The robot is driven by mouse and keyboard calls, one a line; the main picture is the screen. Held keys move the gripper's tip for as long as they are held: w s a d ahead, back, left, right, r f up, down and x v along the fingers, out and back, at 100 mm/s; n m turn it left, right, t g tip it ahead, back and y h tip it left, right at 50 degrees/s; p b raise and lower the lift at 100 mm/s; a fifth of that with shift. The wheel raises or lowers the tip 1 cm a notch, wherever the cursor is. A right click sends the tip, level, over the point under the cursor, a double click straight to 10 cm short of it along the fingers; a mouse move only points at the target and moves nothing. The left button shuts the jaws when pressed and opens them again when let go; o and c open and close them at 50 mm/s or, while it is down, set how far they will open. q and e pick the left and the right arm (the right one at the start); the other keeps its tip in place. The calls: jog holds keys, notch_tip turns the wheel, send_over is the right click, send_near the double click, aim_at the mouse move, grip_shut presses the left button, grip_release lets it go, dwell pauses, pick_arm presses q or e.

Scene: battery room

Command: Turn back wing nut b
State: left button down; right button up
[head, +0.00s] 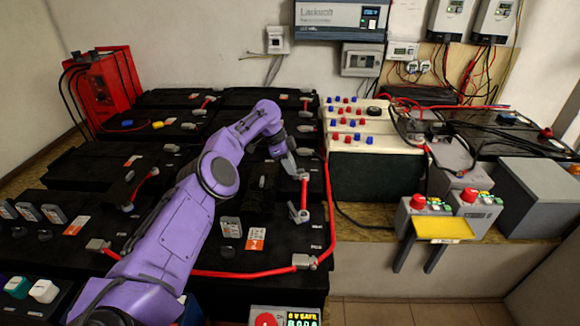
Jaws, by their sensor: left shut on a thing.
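My left arm comes in from the lower left over the black batteries (180,180). My left gripper (289,168) points down at a battery terminal near the upper end of a short red cable (304,190). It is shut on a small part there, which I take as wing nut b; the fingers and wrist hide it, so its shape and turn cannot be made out. A grey terminal clamp (299,214) sits at the lower end of that red cable.
A long red cable (327,200) runs beside the gripper and along the front batteries. A pale-topped battery (370,135) with red and blue caps stands to the right. Grey boxes with red buttons (417,201) and a yellow plate (444,228) are farther right.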

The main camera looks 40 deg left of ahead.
pick_arm(q)
jog(key=shift+a, duration=0.1)
jog(key=c, duration=1.2)
grip_release()
jog(key=shift+o, duration=0.2)
jog(key=p+v, duration=0.1)
jog(key=v, duration=0.9)
jog(key=shift+s+r+p, duration=0.15)
jog(key=shift+r+p, duration=0.1)
jog(key=shift+p, duration=0.1)
jog(key=shift+a, duration=0.15)
